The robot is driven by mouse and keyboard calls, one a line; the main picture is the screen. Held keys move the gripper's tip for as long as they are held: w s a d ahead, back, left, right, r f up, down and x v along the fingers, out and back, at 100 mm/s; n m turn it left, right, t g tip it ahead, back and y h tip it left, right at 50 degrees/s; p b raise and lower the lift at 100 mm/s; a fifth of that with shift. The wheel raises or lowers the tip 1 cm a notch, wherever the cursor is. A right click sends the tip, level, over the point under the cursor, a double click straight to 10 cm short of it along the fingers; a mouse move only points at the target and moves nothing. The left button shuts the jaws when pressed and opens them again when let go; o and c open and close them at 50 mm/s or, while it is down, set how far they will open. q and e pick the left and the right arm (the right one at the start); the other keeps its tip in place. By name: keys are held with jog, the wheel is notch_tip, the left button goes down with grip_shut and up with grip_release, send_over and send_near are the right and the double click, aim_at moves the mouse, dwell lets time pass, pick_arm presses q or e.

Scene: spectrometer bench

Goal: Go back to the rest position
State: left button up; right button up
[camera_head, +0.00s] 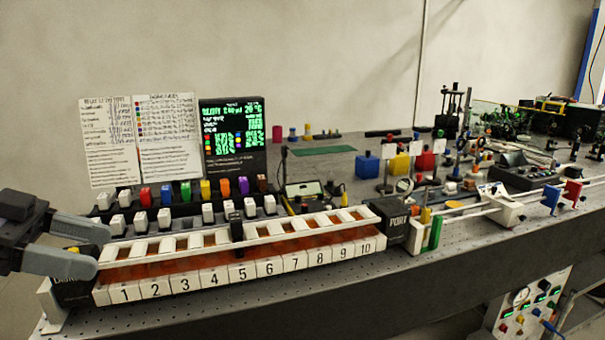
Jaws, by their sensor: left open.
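My left gripper (84,246) comes in from the left edge of the head view. Its two grey fingers are apart with nothing held between them. It hovers at the left end of the numbered rail (200,284), in front of the dark end block (75,291) there, which it partly hides. I cannot tell whether it touches the block. My right gripper is not in view. The rail has white numbered tiles and an orange strip behind them. A dark upright piece (237,233) stands at its middle.
Behind the rail are white blocks and a row of coloured blocks (185,191). A black display (234,138) and two paper sheets (167,134) stand behind. A PORT box (398,224) closes the rail's right end. Optics crowd the bench's right. The bench front (330,300) is bare.

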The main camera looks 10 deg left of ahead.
pick_arm(q)
jog(key=s+d+f+n+g+y, duration=0.1)
jog(key=d+f+n+y, duration=0.15)
jog(key=f, duration=1.05)
jog(key=s+d+f+n+g+y, duration=0.1)
jog(key=f+n+y, duration=0.15)
jog(key=f, duration=0.95)
jog(key=s+d+f+n+g+y, duration=0.1)
jog(key=s+d+f+n+y, duration=0.35)
jog(key=s+d+f, duration=0.45)
jog(key=w+d+f+t+p, duration=0.2)
jog(key=w+f+t+p, duration=0.2)
jog(key=w+t+p, duration=0.1)
jog(key=shift+d+f+t+h, duration=0.15)
jog(key=shift+f+t+h, duration=0.3)
jog(key=shift+t, duration=0.35)
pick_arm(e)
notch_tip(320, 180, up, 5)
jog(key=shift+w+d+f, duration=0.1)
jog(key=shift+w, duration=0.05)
